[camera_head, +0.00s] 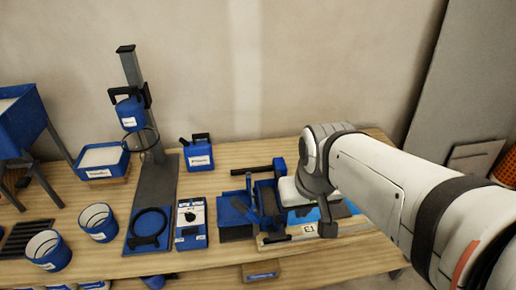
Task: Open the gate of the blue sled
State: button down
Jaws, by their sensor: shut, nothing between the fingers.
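A blue and black device (267,201), which looks like the blue sled, sits at the right of the bench by a light wooden frame labelled E1 (308,229). My arm covers its right side, and I cannot make out its gate or whether that is open or shut. The white end of my arm with my gripper (290,192) is low over the right part of this device. The gripper is shut and empty. Its fingertips are hard to make out against the dark parts, and I cannot tell whether they touch anything.
A blue box with a black knob (191,226) stands left of the sled, with a blue canister (198,154) behind. Farther left are a tall dark stand (155,185), blue buckets (97,222) and a blue tray (101,162). The wall closes the back.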

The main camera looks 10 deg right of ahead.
jog(key=g+b, duration=0.3)
send_over(277, 221)
jog(key=s, duration=0.3)
notch_tip(277, 221, down, 3)
jog(key=w+f+g+b, duration=0.2)
jog(key=w+f, duration=1)
jog(key=w, duration=0.1)
jog(key=shift+w+f+b, duration=0.25)
jog(key=shift+w+b, duration=0.05)
jog(key=shift+w, duration=0.1)
jog(key=s+f, duration=0.6)
jog(key=f, duration=0.3)
jog(key=shift+s+f, duration=0.25)
jog(key=shift+f, duration=0.1)
